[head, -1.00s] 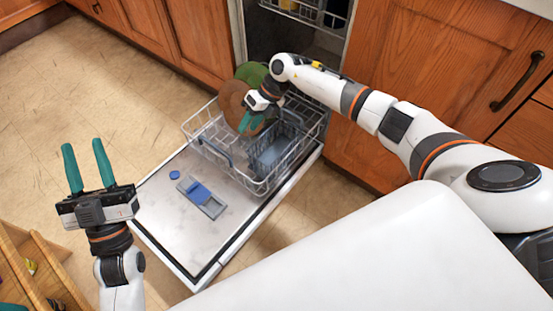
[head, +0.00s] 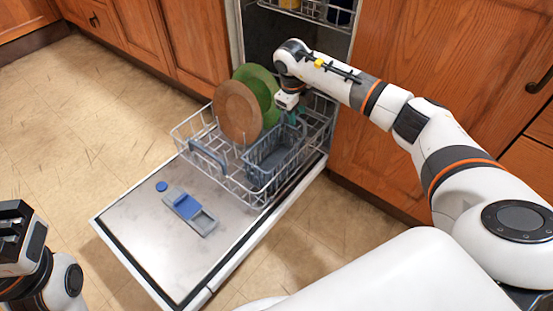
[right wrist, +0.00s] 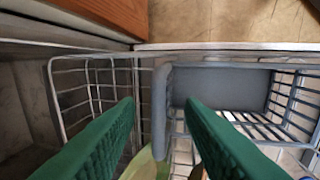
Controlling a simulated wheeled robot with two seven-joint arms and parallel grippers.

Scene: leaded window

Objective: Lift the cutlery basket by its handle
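The blue-grey cutlery basket (head: 262,172) sits in the dishwasher's lower rack in the head view. In the right wrist view its slotted side (right wrist: 285,105) is at the right. A grey bar that looks like its handle (right wrist: 160,110) lies between my green fingertips in that view. My right gripper (head: 289,114) is over the basket's far end, open, with a gap on both sides of the bar. I cannot tell how deep the bar sits between the fingers.
A brown plate (head: 237,111) and a green plate (head: 262,88) stand upright left of my right gripper. The wire rack (head: 205,143) rests over the open dishwasher door (head: 150,230). Wooden cabinets (head: 385,150) flank the machine. Floor at left is clear.

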